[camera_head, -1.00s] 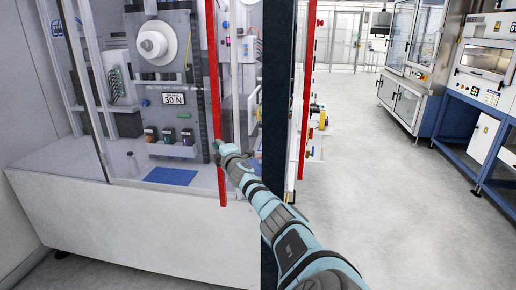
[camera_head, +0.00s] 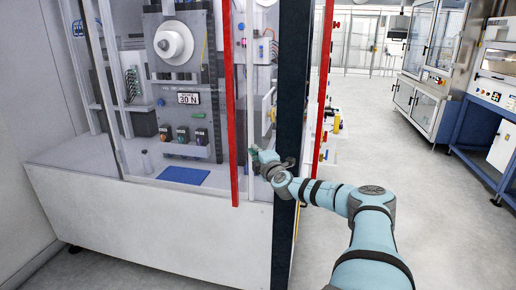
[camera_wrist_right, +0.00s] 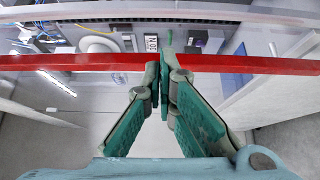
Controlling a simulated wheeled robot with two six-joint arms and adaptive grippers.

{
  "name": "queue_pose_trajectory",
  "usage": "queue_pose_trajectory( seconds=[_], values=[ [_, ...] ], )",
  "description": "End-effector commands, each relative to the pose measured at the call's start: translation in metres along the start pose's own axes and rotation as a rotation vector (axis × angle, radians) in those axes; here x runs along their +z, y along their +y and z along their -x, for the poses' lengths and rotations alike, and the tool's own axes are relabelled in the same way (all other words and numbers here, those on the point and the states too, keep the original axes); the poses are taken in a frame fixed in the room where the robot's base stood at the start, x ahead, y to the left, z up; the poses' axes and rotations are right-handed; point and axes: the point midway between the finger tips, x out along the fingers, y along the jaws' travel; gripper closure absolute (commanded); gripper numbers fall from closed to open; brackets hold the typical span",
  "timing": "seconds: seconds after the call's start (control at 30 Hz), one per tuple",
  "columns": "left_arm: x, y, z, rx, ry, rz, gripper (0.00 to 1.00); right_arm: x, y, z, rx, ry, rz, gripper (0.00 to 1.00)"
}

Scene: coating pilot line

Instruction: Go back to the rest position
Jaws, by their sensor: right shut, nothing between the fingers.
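My right arm comes in from the lower right in the head view. My right gripper (camera_head: 256,152) is in front of the glazed machine cabinet (camera_head: 150,225), just right of the red door edge (camera_head: 234,120). In the right wrist view the right gripper (camera_wrist_right: 163,75) is shut, with its green fingers together and nothing between them. The red bar (camera_wrist_right: 245,65) crosses that view behind the fingertips; whether they touch it I cannot tell. My left gripper is not in view.
A dark post (camera_head: 289,120) stands close behind my right wrist. Inside the cabinet are a white roll (camera_head: 173,42), a "30 N" label (camera_head: 188,98) and a blue mat (camera_head: 183,175). Open floor (camera_head: 440,220) lies to the right, with a blue-framed bench (camera_head: 478,130) beyond.

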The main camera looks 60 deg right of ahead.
Motion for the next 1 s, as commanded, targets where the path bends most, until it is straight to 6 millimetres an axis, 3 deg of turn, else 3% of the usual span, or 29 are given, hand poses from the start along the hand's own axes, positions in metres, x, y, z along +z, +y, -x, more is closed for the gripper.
queue_pose_trajectory(
  seconds=[0.03,0.1,0.5,0.57,0.67,0.77,0.8,0.9,0.97,1.0],
  values=[
    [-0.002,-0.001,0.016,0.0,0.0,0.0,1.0,0.002,0.009,0.003,-0.003,0.002,0.002,1.0],
    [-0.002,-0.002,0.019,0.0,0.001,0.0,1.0,0.004,0.007,0.005,-0.001,0.005,-0.002,1.0],
    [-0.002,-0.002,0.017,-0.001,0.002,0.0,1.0,0.004,0.0,0.007,-0.006,0.012,0.036,1.0],
    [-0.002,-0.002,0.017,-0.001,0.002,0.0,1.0,0.016,-0.011,0.005,-0.052,-0.007,0.094,1.0],
    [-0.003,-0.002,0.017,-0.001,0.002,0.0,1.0,0.055,-0.071,0.017,-0.182,-0.086,0.082,1.0],
    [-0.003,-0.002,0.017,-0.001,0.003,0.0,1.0,0.09,-0.167,0.054,-0.351,-0.175,0.007,1.0],
    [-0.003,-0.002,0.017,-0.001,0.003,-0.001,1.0,0.099,-0.208,0.075,-0.421,-0.208,-0.032,1.0],
    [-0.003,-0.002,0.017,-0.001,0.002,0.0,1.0,0.108,-0.304,0.137,-0.588,-0.284,-0.134,1.0],
    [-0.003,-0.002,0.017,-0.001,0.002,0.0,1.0,0.104,-0.357,0.18,-0.684,-0.325,-0.198,1.0],
    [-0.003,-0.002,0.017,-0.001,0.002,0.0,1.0,0.099,-0.391,0.212,-0.746,-0.352,-0.241,1.0]
  ],
)
